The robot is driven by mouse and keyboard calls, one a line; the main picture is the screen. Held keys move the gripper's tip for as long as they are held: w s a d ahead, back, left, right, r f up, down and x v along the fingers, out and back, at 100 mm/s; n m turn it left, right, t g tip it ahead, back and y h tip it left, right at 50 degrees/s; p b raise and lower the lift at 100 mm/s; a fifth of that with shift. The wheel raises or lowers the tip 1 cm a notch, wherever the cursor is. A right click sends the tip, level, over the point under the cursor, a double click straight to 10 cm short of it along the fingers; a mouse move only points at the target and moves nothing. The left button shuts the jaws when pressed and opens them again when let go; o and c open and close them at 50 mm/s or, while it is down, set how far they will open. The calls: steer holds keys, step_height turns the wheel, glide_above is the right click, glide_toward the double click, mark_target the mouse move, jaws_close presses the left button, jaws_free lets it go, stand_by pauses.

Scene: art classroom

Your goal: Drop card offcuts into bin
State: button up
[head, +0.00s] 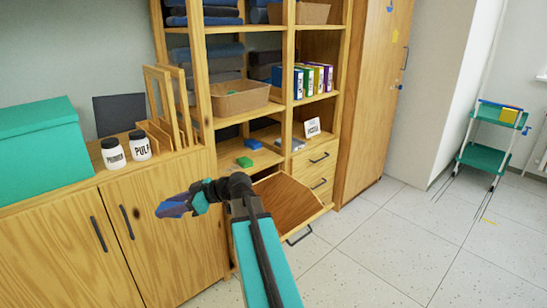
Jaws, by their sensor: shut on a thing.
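My gripper (183,205) is in front of the wooden cupboard doors, at the end of my teal arm, and points left. It is shut on a small dark blue and purple piece (171,208). The piece is too small to tell whether it is card offcuts. No bin for offcuts can be made out with certainty. A brown open-topped container (240,101) stands on the middle shelf, above and right of my gripper. A wooden drawer or tilted front (290,200) stands open right of my gripper, partly hidden by my arm.
A teal box (38,152) and two white jars (113,154) labelled in black stand on the cupboard top at left. A trolley (490,150) stands at far right. The tiled floor between is clear.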

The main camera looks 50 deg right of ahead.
steer(key=s+d+r+m+t+h+p, duration=0.1)
steer(key=s+d+m+h, duration=0.1)
steer(key=d, duration=1.1)
steer(key=s+d+r+m+t+h+p, duration=0.1)
steer(key=s+d+m+h, duration=0.1)
steer(key=d, duration=1.2)
steer(key=s+d+r+m+t+h+p, duration=0.1)
steer(key=s+d+r+m+h, duration=0.1)
steer(key=d, duration=1.2)
steer(key=shift+m+h, duration=0.7)
steer(key=shift+h, duration=0.2)
steer(key=shift+f, duration=0.1)
steer(key=shift+f+b, duration=0.35)
steer(key=shift+f, duration=2)
steer(key=o, duration=1.1)
steer(key=shift+s+r, duration=0.1)
steer(key=shift+s, duration=0.05)
